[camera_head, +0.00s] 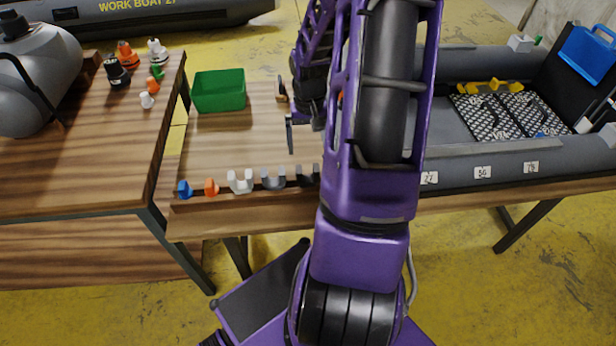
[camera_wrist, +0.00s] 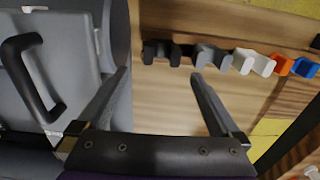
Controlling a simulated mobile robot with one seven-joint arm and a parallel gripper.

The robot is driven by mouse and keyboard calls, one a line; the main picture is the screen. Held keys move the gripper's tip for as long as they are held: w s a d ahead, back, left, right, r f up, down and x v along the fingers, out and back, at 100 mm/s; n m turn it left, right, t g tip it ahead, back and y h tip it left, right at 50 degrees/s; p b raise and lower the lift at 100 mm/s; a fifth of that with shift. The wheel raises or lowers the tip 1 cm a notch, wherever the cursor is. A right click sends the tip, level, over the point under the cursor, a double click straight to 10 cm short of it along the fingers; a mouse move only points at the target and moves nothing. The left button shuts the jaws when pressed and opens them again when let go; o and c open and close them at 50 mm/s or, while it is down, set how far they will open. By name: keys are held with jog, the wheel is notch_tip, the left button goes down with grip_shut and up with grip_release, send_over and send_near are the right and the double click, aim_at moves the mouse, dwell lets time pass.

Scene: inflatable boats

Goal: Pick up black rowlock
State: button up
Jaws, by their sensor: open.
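The black rowlock (camera_head: 305,176) stands at the right end of a row along the front edge of the wooden table, partly hidden by my arm in the head view. In the wrist view the black rowlock (camera_wrist: 151,51) is at the top centre, beyond the fingertips and roughly between them. My gripper (camera_wrist: 160,76) is open and empty, its two fingers spread apart over bare wood. In the head view one finger of my gripper shows above the table, behind the row; the rest is hidden by the arm.
Beside the black rowlock stand a grey (camera_head: 273,181), a white (camera_head: 240,182), an orange (camera_head: 211,187) and a blue piece (camera_head: 185,189). A green bin (camera_head: 218,91) is at the table's back left. A grey inflatable boat (camera_head: 520,160) lies on the right, close to my gripper.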

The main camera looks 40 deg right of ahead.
jog(key=b, duration=0.1)
send_over(308, 180)
notch_tip(308, 180, down, 8)
jog(key=shift+d, duration=0.15)
jog(key=f+b, duration=0.1)
jog(key=f, duration=0.4)
jog(key=shift+a+f+b, duration=0.1)
jog(key=shift+a+b, duration=0.1)
jog(key=shift+b, duration=0.1)
jog(key=c, duration=1.2)
notch_tip(308, 180, up, 11)
jog(key=p, duration=0.3)
jog(key=shift+r, duration=0.2)
jog(key=shift+c, duration=0.2)
jog(key=shift+w, duration=0.1)
